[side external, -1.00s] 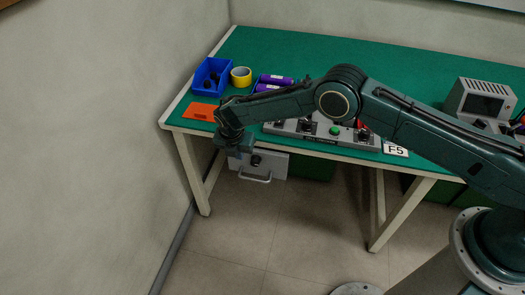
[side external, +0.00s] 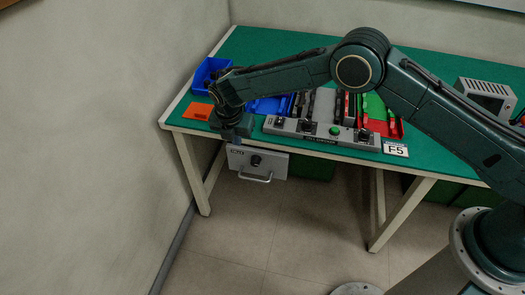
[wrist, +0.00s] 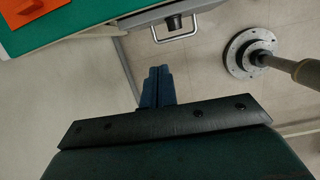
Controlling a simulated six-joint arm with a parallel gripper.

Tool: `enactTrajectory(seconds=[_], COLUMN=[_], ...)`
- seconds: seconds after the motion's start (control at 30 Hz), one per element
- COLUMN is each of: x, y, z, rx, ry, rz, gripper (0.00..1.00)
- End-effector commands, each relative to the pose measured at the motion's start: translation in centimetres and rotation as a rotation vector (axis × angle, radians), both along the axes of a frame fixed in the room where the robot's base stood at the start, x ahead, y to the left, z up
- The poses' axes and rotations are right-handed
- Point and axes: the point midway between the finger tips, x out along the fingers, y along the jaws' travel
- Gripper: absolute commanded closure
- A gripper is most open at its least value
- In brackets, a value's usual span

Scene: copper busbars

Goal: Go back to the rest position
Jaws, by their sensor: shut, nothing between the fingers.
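My gripper (side external: 236,136) hangs at the end of my raised arm, in front of the left front part of the green-topped bench (side external: 285,42) in the side external view. In the wrist view its two dark blue fingers (wrist: 157,72) lie together, shut and empty, over the pale floor. They touch nothing that I can see.
Red and green trays (side external: 378,112), a blue bin (side external: 207,72) and an orange sheet (side external: 197,111) lie on the bench. A drawer with a handle (side external: 256,165) hangs below.

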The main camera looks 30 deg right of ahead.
Motion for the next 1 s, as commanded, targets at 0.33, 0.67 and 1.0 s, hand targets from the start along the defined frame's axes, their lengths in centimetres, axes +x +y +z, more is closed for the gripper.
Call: enactTrajectory(seconds=[0.33,0.67,1.0], x=[-0.3,-2.8,-7.5], y=[-3.4,-7.9,-12.5], z=[8.6,17.5,25.0], rx=[0.084,0.185,0.292], ry=[-0.064,-0.129,-0.19], rz=[-0.247,-0.544,-0.843], gripper=[1.0,1.0,1.0])
